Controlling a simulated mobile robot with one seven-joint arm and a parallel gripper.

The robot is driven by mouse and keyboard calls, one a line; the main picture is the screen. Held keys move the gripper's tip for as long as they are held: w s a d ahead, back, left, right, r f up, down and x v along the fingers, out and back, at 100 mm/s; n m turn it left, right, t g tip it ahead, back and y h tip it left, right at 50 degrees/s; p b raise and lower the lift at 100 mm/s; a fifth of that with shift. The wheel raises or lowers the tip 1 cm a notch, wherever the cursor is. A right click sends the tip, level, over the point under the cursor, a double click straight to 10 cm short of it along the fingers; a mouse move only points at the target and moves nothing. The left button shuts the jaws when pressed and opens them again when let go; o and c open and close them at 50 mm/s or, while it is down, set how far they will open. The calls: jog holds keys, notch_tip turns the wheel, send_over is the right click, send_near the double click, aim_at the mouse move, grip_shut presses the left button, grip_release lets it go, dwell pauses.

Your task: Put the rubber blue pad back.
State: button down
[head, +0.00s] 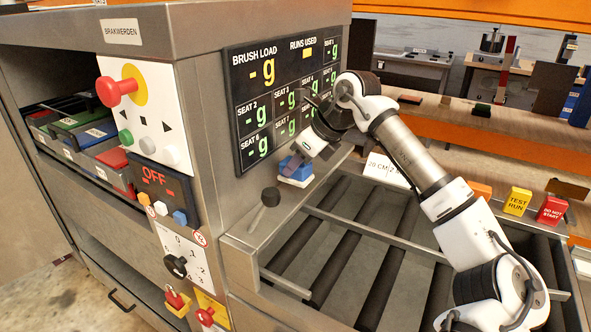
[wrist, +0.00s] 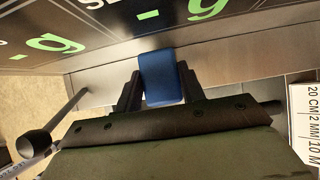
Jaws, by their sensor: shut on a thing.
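The blue pad (wrist: 161,78) is held upright between the two dark fingers of my gripper (wrist: 160,92) in the wrist view. In the head view the blue pad (head: 296,170) shows small below my gripper (head: 299,160), close to the machine's front panel, with a pale band across it. My gripper is shut on the pad. The pad is near the metal ledge under the seat display; I cannot tell whether it touches the ledge. The fingertips are partly hidden in the head view.
A seat display (head: 285,95) rises behind the gripper. A black-knobbed lever (head: 270,197) stands left of it, and a roller bed (head: 350,245) lies below. A white measure card (head: 388,171) is to the right. Coloured bins (head: 85,140) sit in the left opening.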

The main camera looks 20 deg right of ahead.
aim_at(296, 172)
notch_tip(296, 172, down, 2)
jog(key=shift+a+f+p, duration=0.1)
jog(key=shift+f+p, duration=0.1)
jog(key=shift+p, duration=0.3)
jog(key=shift+w+a+f, duration=0.15)
jog(key=shift+w+f, duration=0.1)
jog(key=shift+f, duration=0.15)
jog(key=c, duration=0.9)
grip_release()
jog(key=shift+o, duration=0.2)
jog(key=b+v, duration=0.2)
jog(key=v, duration=1)
